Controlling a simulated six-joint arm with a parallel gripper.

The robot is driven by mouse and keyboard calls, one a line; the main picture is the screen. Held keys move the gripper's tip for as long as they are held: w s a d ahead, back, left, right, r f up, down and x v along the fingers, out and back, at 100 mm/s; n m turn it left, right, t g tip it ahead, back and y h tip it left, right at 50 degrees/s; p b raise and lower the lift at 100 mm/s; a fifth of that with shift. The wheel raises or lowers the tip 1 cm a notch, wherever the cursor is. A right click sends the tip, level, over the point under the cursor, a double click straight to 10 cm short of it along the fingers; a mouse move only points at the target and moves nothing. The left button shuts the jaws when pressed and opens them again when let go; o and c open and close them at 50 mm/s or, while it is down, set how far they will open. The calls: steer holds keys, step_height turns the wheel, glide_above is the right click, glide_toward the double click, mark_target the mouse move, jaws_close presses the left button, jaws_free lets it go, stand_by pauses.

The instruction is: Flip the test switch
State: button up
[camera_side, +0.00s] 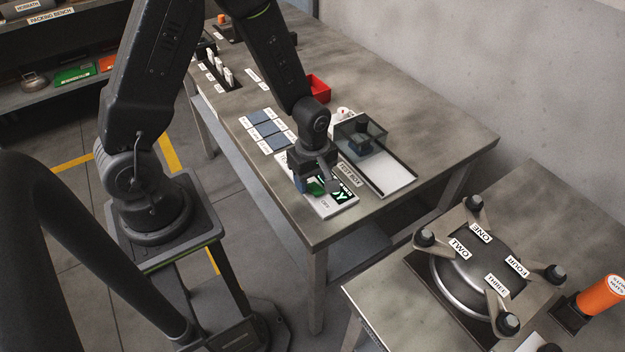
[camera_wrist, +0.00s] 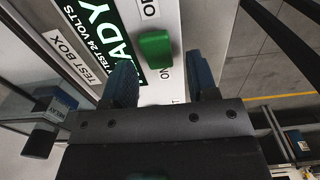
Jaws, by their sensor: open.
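The test switch (camera_wrist: 155,50) is a green rocker on a white panel in the wrist view, with small lettered labels beside it. A "TEST BOX" label (camera_side: 349,175) lies next to the panel. My gripper (camera_wrist: 160,74) is open, its two blue-grey fingers apart with the switch just beyond the gap between them. It is low over the panel in the side view (camera_side: 316,180); contact cannot be told.
A clear-covered box (camera_side: 360,135) on a white tray stands just right of the panel. Blue pads (camera_side: 265,130) with labels lie to the left, and a red bin (camera_side: 318,88) is behind. A second table holds a round, four-armed compressor (camera_side: 475,280). The bench's front right corner is bare.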

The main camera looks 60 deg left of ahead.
steer(key=shift+f, duration=0.5)
